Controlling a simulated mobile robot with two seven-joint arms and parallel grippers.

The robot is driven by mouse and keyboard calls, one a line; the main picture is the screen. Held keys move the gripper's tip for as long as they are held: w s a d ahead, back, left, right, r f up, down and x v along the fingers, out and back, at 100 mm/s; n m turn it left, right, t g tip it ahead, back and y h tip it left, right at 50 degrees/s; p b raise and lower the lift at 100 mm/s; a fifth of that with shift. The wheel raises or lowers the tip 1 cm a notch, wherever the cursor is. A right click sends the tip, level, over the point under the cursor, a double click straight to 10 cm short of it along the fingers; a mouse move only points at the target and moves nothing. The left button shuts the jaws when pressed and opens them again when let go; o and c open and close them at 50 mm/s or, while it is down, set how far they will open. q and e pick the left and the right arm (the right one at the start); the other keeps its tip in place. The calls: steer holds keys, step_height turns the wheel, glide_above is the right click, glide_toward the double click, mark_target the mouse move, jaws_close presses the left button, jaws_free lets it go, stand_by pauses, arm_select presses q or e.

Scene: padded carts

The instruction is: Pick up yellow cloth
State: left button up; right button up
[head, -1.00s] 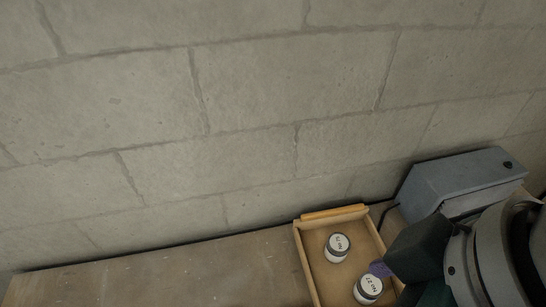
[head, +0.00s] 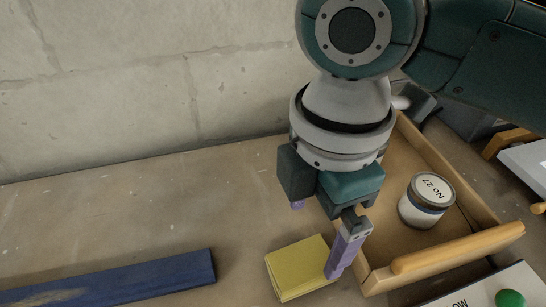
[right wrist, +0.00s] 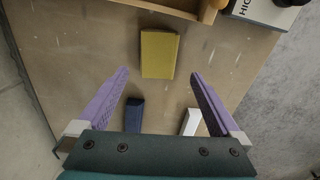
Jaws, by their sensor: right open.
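The yellow cloth (head: 297,268) is a flat folded rectangle lying on the table beside the wooden tray. It also shows in the right wrist view (right wrist: 159,54), ahead of the fingertips and roughly centred between them. My right gripper (head: 322,235) hangs above the table near the cloth, with purple fingers apart; one finger overlaps the cloth's right edge in the head view. In the right wrist view the right gripper (right wrist: 160,74) is open with nothing between its fingers. I cannot tell its exact height above the cloth. My left gripper is not in view.
A wooden tray (head: 440,262) with a labelled jar (head: 426,200) stands just right of the cloth. A blue bar (head: 120,281) lies at the left front. A white box with a green button (head: 509,299) is at the lower right. The table's middle left is clear.

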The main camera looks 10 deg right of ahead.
glide_above(309, 259)
steer(key=f, duration=0.4)
steer(key=shift+s+a+f+b, duration=0.25)
steer(key=shift+f+b, duration=0.05)
steer(key=shift+b, duration=0.05)
arm_select(q)
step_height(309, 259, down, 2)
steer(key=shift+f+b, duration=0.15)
steer(key=shift+b, duration=0.45)
arm_select(e)
steer(key=f, duration=0.5)
steer(key=shift+w+d, duration=0.2)
steer(key=shift+d, duration=0.05)
steer(key=shift+c, duration=0.2)
steer(key=c, duration=1.2)
steer(key=shift+r, duration=0.1)
arm_select(q)
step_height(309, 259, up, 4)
steer(key=p, duration=0.4)
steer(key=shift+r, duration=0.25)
arm_select(e)
step_height(309, 259, up, 20)
steer(key=shift+f, duration=0.1)
